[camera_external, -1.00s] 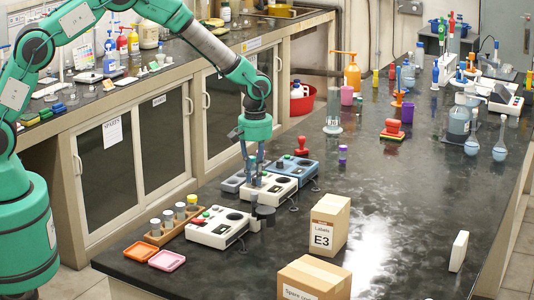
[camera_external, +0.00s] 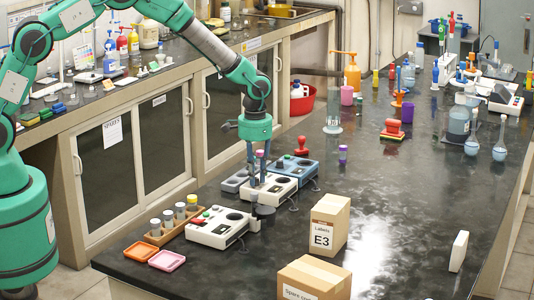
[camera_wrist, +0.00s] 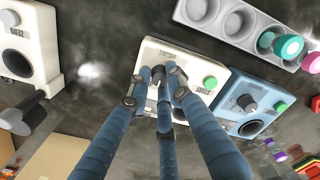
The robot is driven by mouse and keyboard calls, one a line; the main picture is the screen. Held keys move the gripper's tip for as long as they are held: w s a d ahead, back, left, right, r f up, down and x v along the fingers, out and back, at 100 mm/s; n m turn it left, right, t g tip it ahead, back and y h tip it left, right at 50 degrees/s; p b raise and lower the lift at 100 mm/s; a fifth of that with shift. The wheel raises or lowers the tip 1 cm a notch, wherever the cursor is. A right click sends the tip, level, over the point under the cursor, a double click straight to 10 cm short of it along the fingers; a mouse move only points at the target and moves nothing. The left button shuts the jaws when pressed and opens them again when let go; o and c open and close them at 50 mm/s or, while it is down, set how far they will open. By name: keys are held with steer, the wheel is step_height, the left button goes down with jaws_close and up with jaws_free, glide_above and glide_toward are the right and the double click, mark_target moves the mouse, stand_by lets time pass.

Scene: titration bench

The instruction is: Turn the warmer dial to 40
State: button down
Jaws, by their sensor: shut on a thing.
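The middle white box (camera_external: 283,187) has a green button and a round dark plate; in the wrist view, the white box (camera_wrist: 197,62) shows a "START" label by the button. My gripper (camera_external: 257,184) points down at its left part. In the wrist view, the fingers of my gripper (camera_wrist: 158,88) are shut around a small dark knob (camera_wrist: 157,75) on this box. The fingers partly hide the knob, so its pointer and scale cannot be read. I cannot tell from any label whether this box is the warmer.
A blue box (camera_external: 299,167) stands close behind, and another white box (camera_external: 220,232) in front. A rack of vials (camera_external: 172,225) and two small trays (camera_external: 153,253) lie at front left. A carton marked E3 (camera_external: 330,222) stands to the right.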

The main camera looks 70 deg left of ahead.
mark_target(256, 178)
steer(key=m, duration=0.5)
stand_by(0.4)
steer(key=c, duration=1.6)
jaws_free()
steer(key=shift+r, duration=0.15)
step_height(256, 178, up, 12)
steer(key=shift+f, duration=0.1)
